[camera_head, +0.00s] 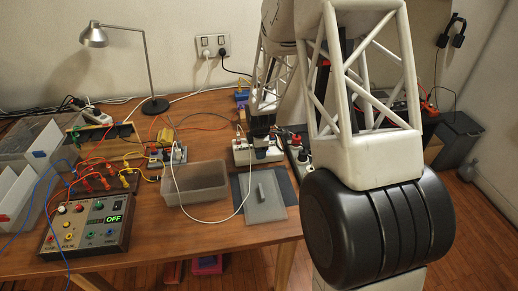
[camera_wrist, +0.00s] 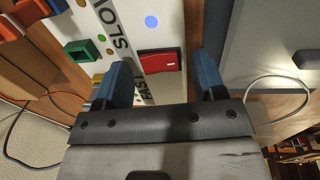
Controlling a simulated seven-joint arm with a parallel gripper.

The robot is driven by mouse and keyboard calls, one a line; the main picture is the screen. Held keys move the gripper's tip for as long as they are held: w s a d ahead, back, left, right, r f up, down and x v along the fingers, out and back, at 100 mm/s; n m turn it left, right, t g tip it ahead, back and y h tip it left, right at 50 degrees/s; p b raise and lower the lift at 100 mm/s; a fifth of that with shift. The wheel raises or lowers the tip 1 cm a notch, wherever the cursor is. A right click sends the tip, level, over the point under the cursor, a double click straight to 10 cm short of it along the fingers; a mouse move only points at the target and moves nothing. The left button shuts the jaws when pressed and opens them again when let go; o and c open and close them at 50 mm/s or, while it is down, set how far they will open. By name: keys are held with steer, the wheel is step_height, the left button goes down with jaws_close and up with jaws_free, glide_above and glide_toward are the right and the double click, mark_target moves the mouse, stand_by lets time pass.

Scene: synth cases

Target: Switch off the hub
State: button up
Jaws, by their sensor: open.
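The hub, a white box (camera_head: 242,157), stands on the table under my gripper in the head view. In the wrist view its white face (camera_wrist: 120,45) carries a red rocker switch (camera_wrist: 158,62), a bright blue round light (camera_wrist: 151,22), and black lettering that reads SLO and FAST, partly hidden. Green and orange sockets show at its left. My gripper (camera_wrist: 164,80) is open and empty, its two blue fingers on either side of the red switch in the picture. Whether a finger touches the face I cannot tell. In the head view my gripper (camera_head: 262,146) is partly hidden by my arm.
A clear bin (camera_head: 195,185) and a grey lidded plate (camera_head: 265,197) lie in front of the hub. A white cable loops past them. A control box (camera_head: 88,222) reading OFF, with several wires, sits at the left. A lamp (camera_head: 150,75) stands behind.

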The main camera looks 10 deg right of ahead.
steer(key=c, duration=0.9)
steer(key=shift+w+g, duration=0.15)
steer(key=shift+g, duration=0.55)
steer(key=o, duration=0.9)
steer(key=shift+r, duration=0.1)
steer(key=shift+r, duration=3.85)
